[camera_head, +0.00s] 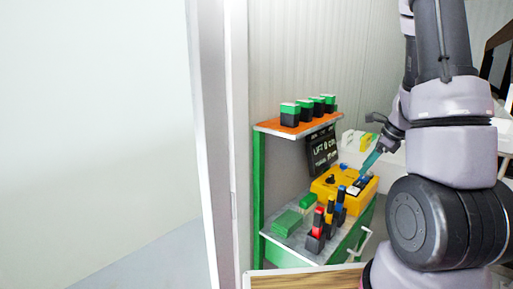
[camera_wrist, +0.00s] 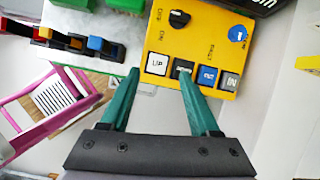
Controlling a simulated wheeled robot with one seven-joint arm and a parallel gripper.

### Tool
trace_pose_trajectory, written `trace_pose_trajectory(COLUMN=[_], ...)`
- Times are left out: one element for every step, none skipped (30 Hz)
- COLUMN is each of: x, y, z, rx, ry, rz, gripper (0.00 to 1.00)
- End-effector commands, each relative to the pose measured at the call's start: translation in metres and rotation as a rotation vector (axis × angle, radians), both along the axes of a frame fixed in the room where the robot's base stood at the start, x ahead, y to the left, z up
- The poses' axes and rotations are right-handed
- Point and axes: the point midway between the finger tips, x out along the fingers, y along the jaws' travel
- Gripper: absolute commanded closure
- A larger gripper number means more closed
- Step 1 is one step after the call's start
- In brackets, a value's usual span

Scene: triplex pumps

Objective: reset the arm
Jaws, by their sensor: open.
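My gripper (camera_wrist: 160,76) has two teal fingers, spread apart with nothing held between them. In the wrist view the fingertips lie over the lower edge of a yellow control box (camera_wrist: 205,38), near its row of buttons; I cannot tell whether they touch it. A white button marked UP (camera_wrist: 157,63) and a dark button (camera_wrist: 182,69) show between the tips. In the head view my gripper (camera_head: 371,160) hangs at the right end of the yellow box (camera_head: 324,188), with my arm coming down from the upper right.
A green-framed bench (camera_head: 259,190) carries the box, several dark radios with coloured tops (camera_head: 316,240) and green blocks (camera_head: 287,223). Its orange upper shelf (camera_head: 270,126) holds several green-topped black blocks (camera_head: 290,114). A black sign (camera_head: 322,150) hangs below. A pink-framed chair (camera_wrist: 22,142) stands below the bench.

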Motion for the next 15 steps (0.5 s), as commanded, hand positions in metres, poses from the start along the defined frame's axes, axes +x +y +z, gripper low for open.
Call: trace_pose_trajectory(x=[0.0,-0.001,-0.004,-0.008,-0.011,-0.017,-0.022,-0.027,-0.034,-0.04,-0.046,-0.054,-0.061,-0.067,-0.077], y=[0.014,0.023,0.036,0.044,0.053,0.064,0.072,0.08,0.089,0.095,0.101,0.109,0.114,0.119,0.126], z=[0.022,0.035,0.052,0.064,0.077,0.093,0.104,0.115,0.129,0.138,0.147,0.158,0.166,0.175,0.185], rx=[-0.008,-0.016,-0.031,-0.045,-0.061,-0.084,-0.103,-0.125,-0.155,-0.178,-0.202,-0.237,-0.265,-0.296,-0.339], ry=[-0.049,-0.076,-0.114,-0.144,-0.173,-0.212,-0.24,-0.268,-0.305,-0.33,-0.354,-0.384,-0.408,-0.432,-0.464], rz=[0.078,0.134,0.212,0.273,0.335,0.414,0.472,0.533,0.608,0.663,0.715,0.784,0.836,0.887,0.96], gripper=[0.38,0.38,0.38,0.38,0.38,0.38,0.38,0.38,0.38,0.38,0.38,0.38,0.38,0.38,0.38])
